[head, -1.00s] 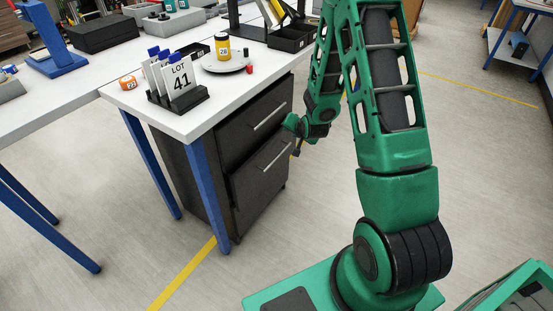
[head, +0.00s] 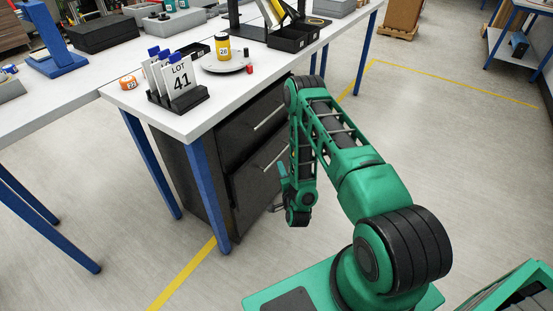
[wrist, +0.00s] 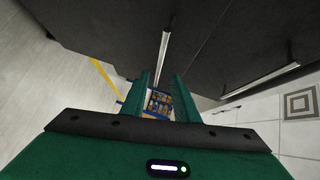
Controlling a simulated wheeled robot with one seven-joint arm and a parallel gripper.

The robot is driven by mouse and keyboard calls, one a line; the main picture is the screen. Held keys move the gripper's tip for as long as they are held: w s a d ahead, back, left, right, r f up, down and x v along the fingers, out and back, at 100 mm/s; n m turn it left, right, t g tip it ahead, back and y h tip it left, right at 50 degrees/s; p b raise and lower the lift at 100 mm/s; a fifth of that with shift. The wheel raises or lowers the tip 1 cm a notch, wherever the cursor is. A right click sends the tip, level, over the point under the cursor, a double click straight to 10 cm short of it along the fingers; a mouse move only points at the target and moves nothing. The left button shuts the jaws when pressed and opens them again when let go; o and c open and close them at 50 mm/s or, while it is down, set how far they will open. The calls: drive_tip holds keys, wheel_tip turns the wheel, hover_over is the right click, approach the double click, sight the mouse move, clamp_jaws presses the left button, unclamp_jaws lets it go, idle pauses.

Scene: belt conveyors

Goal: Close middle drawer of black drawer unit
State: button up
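The black drawer unit (head: 180,165) stands under the white table's end. In the head view it shows an upper drawer front (head: 238,140) and a lower drawer front (head: 250,190), each with a silver bar handle. The lower front seems to stand slightly proud; I cannot tell by how much. My gripper (head: 283,174) is low in front of the lower front, partly hidden by my arm. In the wrist view my gripper (wrist: 164,82) has its two green fingers apart, with nothing between them. One bar handle (wrist: 164,58) lies just beyond the fingertips, another (wrist: 262,80) to the right.
The white table (head: 215,105) holds a LOT 41 card rack (head: 180,85), a yellow jar (head: 222,46) on a round plate and black bins (head: 293,40). A blue table leg (head: 208,190) stands before the unit's left side. The floor to the right is open.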

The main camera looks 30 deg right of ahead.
sight(277, 157)
drive_tip(key=x, duration=1)
drive_tip(key=shift+w+d+f, duration=0.1)
drive_tip(key=shift+w+d, duration=0.1)
clamp_jaws()
